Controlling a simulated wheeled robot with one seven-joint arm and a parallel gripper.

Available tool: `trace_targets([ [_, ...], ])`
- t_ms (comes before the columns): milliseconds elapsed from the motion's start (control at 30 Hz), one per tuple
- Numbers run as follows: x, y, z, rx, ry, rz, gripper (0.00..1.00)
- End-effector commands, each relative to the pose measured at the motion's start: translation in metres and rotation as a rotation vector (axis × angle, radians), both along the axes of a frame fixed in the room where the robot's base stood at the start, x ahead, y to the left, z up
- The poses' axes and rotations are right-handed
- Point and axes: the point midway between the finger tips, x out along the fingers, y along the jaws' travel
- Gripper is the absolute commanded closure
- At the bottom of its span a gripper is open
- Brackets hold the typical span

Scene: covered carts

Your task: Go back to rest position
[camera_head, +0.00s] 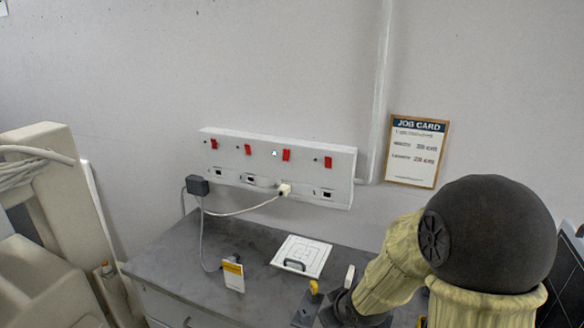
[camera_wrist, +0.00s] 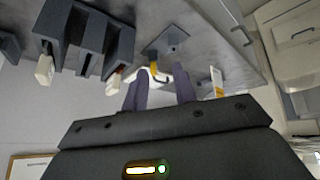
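My arm reaches in from the right of the head view, and its elbow hides part of the bench. My gripper shows in the wrist view (camera_wrist: 160,88), with two dark fingers apart and nothing clearly held between them. Beyond the fingertips are a yellow hook and part of a white piece. The yellow hook (camera_head: 314,287) stands on a dark plate (camera_head: 304,312) on the bench, left of my wrist in the head view. The fingertips are hidden in the head view.
The grey bench (camera_head: 190,255) carries a white panel with handle (camera_head: 302,252) and a small yellow-white card (camera_head: 233,275). Grey holders (camera_wrist: 88,40) stand near my gripper. A socket box (camera_head: 230,160) with a plugged cable and a job card (camera_head: 415,152) are on the wall. Beige equipment (camera_head: 50,190) stands left.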

Motion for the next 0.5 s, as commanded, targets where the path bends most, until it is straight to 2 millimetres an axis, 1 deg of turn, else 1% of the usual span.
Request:
trace_targets([
  [33, -0.015, -0.015, 0.01, -0.018, 0.042, -0.079, 0.72],
  [67, -0.025, -0.024, 0.013, -0.026, 0.073, -0.126, 0.72],
  [100, -0.04, -0.033, 0.017, -0.029, 0.116, -0.189, 0.72],
  [167, -0.063, -0.044, 0.023, -0.026, 0.183, -0.276, 0.72],
  [200, -0.078, -0.049, 0.026, -0.017, 0.225, -0.328, 0.72],
  [300, -0.108, -0.055, 0.032, 0.011, 0.314, -0.426, 0.72],
  [400, -0.125, -0.056, 0.035, 0.032, 0.364, -0.473, 0.72],
  [500, -0.129, -0.055, 0.035, 0.038, 0.379, -0.483, 0.72],
])
